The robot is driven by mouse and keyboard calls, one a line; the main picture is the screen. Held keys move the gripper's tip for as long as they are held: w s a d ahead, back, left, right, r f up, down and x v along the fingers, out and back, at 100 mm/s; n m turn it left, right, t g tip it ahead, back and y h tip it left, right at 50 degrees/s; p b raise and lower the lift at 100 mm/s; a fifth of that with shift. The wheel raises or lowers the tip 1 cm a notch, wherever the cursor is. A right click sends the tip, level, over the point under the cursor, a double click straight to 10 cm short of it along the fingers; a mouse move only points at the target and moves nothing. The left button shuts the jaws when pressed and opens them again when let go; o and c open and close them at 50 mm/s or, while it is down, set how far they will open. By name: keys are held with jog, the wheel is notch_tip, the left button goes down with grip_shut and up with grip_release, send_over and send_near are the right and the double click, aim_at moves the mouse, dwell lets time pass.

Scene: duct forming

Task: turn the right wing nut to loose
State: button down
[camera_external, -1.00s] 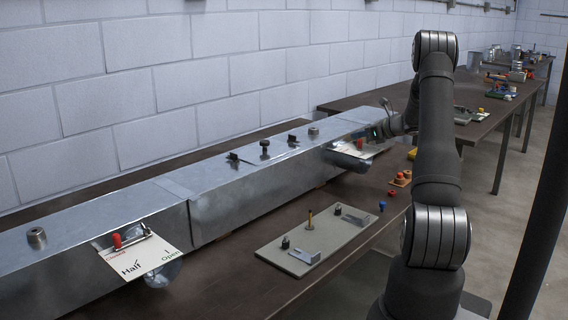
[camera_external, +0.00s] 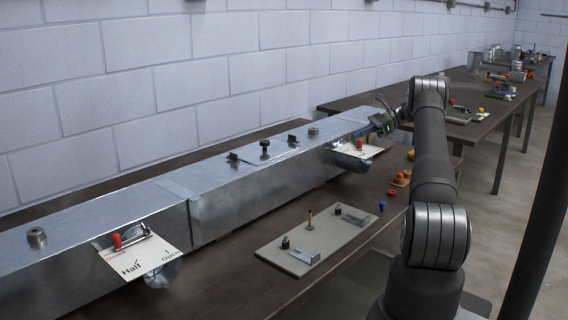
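Two small dark wing-shaped nuts stand on the top of the metal duct (camera_external: 215,178): a left one (camera_external: 233,157) and a right one (camera_external: 292,138). A dark round knob (camera_external: 264,146) stands between them. My gripper (camera_external: 376,128) is at the duct's far right end, above and beside a pale label plate (camera_external: 369,151) with a red-tipped lever (camera_external: 360,144). It is well to the right of the right wing nut, apart from it. The fingers are small and partly hidden, so I cannot tell whether they are open or touch anything.
A second label plate (camera_external: 135,262) with a red lever is on the duct's near left. A grey board (camera_external: 300,250) with small fittings lies on the dark bench (camera_external: 235,280). Loose coloured parts lie to its right. A block wall runs behind the duct.

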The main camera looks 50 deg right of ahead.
jog(key=shift+f+n+g+y, duration=0.2)
jog(key=shift+n+g+y, duration=0.1)
jog(key=shift+n+g, duration=0.25)
jog(key=c, duration=1.6)
grip_release()
jog(key=shift+c, duration=0.2)
jog(key=shift+r, duration=0.1)
jog(key=shift+d, duration=0.1)
jog(key=shift+s+d+r, duration=0.2)
jog(key=shift+d, duration=0.15)
jog(key=shift+v, duration=1.2)
notch_tip(320, 180, up, 7)
